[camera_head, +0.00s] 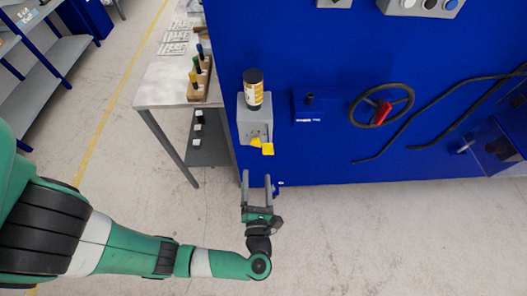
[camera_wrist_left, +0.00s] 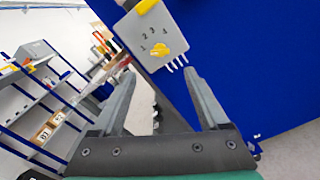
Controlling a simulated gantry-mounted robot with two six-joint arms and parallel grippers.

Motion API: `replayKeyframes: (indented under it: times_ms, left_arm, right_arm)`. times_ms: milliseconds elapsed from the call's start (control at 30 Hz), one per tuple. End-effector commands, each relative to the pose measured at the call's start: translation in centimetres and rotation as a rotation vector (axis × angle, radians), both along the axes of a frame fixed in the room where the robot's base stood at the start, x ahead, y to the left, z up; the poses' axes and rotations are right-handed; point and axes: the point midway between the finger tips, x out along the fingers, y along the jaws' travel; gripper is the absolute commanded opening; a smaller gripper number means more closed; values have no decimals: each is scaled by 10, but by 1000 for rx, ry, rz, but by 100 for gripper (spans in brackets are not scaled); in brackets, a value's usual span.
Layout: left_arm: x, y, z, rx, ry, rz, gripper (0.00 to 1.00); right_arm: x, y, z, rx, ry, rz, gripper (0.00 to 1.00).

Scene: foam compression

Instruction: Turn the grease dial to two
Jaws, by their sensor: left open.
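The grease dial (camera_wrist_left: 156,48) is a yellow knob on a grey box (camera_wrist_left: 172,27) with the numbers 1 to 4 printed around it. I cannot tell for sure which number it points to. In the head view the grey box (camera_head: 243,122) is fixed to the blue panel, with a black and orange cylinder (camera_head: 253,92) on top and small yellow parts low on it. My left gripper (camera_head: 257,182) is open and empty, below the box and apart from it. In the left wrist view the dial lies beyond the left fingertips (camera_wrist_left: 158,76), between them. My right gripper is not in view.
A handwheel (camera_head: 381,88) with a red handle and black hoses (camera_head: 435,97) are on the blue panel (camera_head: 300,60) to the right. A table (camera_head: 160,95) with a rack of bottles (camera_head: 199,80) stands left of the box. The floor around my left gripper is clear.

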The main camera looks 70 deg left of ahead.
Motion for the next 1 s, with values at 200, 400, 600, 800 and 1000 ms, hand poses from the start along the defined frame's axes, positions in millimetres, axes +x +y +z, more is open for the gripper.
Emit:
replayKeyframes:
  times_ms: [200, 400, 600, 800, 1000]
  left_arm:
    - [10, 29, 0, 0, -1, 8, 78]
    - [28, 71, 0, 1, -3, 7, 78]
    - [40, 100, 0, 1, -2, 3, 78]
    - [43, 107, 2, 1, -2, -1, 78]
    - [43, 106, 2, 1, -3, -2, 68]
  right_arm:
    - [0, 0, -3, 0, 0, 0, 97]
    - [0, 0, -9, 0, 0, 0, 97]
    - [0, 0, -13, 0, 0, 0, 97]
    - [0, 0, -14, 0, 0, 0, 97]
    - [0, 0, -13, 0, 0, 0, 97]
